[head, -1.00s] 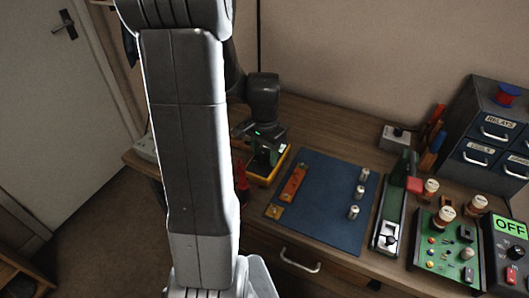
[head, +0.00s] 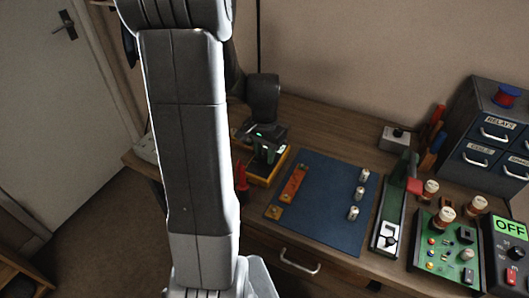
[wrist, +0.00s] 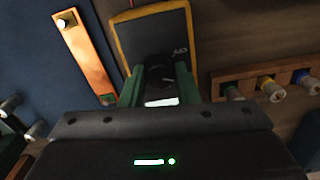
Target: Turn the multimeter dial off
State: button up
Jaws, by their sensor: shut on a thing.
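The multimeter is a dark device with a yellow edge and lies on the bench. It shows at the middle of the head view (head: 281,167) and at the top of the wrist view (wrist: 150,32). My gripper (wrist: 158,88) has green fingers, which are shut on the multimeter's dark dial (wrist: 158,76). In the head view my gripper (head: 267,153) is over the multimeter and covers the dial. The fingers hide part of the dial, and I cannot read its setting.
A blue mat (head: 320,205) with an orange strip (head: 294,183) and small cylinders lies right of the multimeter. A slider unit (head: 388,230), a green board (head: 445,245) and a box marked OFF (head: 511,254) stand farther right. In the wrist view, a terminal strip (wrist: 255,84) is beside the multimeter.

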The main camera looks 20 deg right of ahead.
aim_at(264, 155)
jog(key=n, duration=1)
jog(key=shift+n, duration=0.3)
dwell(0.4)
jog(key=o, duration=1)
jog(key=shift+c, duration=0.2)
notch_tip(264, 155, up, 14)
jog(key=p, duration=0.1)
jog(key=shift+f, duration=0.15)
